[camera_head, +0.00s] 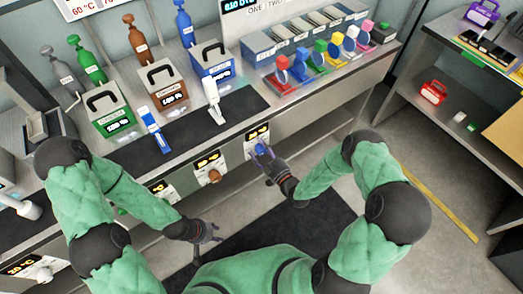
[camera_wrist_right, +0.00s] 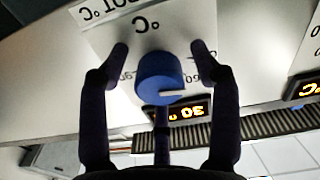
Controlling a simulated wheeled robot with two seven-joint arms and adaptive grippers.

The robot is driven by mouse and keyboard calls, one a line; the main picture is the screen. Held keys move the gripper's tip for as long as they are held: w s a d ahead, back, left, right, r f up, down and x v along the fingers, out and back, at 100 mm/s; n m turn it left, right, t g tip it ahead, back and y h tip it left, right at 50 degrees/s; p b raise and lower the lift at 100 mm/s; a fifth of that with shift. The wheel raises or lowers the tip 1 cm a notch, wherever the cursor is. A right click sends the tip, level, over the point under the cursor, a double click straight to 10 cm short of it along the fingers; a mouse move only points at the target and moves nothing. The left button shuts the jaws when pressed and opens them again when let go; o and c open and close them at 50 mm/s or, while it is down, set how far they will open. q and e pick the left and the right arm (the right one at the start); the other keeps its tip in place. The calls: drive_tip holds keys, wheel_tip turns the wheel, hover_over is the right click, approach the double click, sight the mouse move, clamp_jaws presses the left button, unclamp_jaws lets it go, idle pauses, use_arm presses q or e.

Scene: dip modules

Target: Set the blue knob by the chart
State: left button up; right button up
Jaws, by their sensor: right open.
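The blue knob (camera_head: 262,149) is on the front of the bench, below a small lit display (camera_head: 257,133). In the right wrist view the blue knob (camera_wrist_right: 160,78) sits between the two fingertips of my right gripper (camera_wrist_right: 160,55), with a gap on each side. In the head view my right gripper (camera_head: 266,158) is at the knob. My left gripper (camera_head: 208,231) is open and empty, low in front of the bench. The chart (camera_head: 88,8) on the wall at the top left is cut off; "60 °C" shows on it.
An orange-brown knob (camera_head: 214,175) sits on the bench front, left of the blue one. On the bench stand green (camera_head: 113,120), brown (camera_head: 168,94) and blue (camera_head: 213,68) handled modules, with bottles behind. A shelf (camera_head: 440,60) stands at the right.

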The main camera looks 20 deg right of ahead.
drive_tip(key=c, duration=1.2)
drive_tip(key=shift+o, duration=0.2)
